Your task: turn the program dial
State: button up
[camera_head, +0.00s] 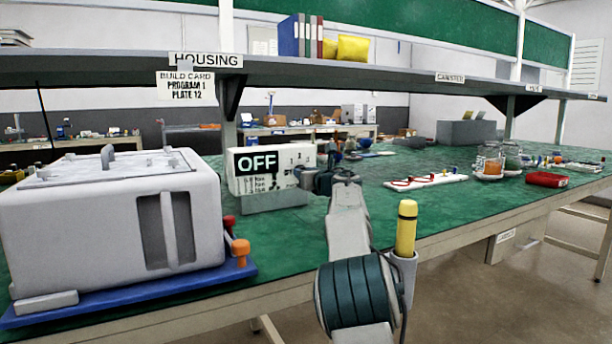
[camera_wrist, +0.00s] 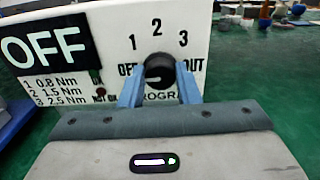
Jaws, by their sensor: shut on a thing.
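The program dial (camera_wrist: 159,72) is a dark round knob on the front of a white controller box (camera_wrist: 110,22). Labels OFF, 1, 2, 3 and OUT run around it, and my gripper hides part of them. The box's display (camera_wrist: 47,49) reads OFF. My gripper (camera_wrist: 160,88) is shut on the dial, one blue finger on each side. In the head view the controller box (camera_head: 290,168) stands on the bench behind the grey machine housing, and my gripper (camera_head: 312,178) reaches its right side. The dial is hidden there by my gripper.
A large grey housing (camera_head: 100,225) sits on a blue plate (camera_head: 240,270) at the left. A build card (camera_head: 185,86) reading "PROGRAM 1 PLATE 12" hangs from the shelf. A yellow-topped tool (camera_head: 406,228) stands at the bench edge.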

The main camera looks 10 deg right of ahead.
jog(key=o, duration=1)
jog(key=shift+c, duration=0.2)
jog(key=shift+s, duration=0.1)
jog(key=b+v, duration=0.1)
jog(key=v, duration=1)
jog(key=shift+s, duration=0.4)
jog(key=shift+d, duration=0.1)
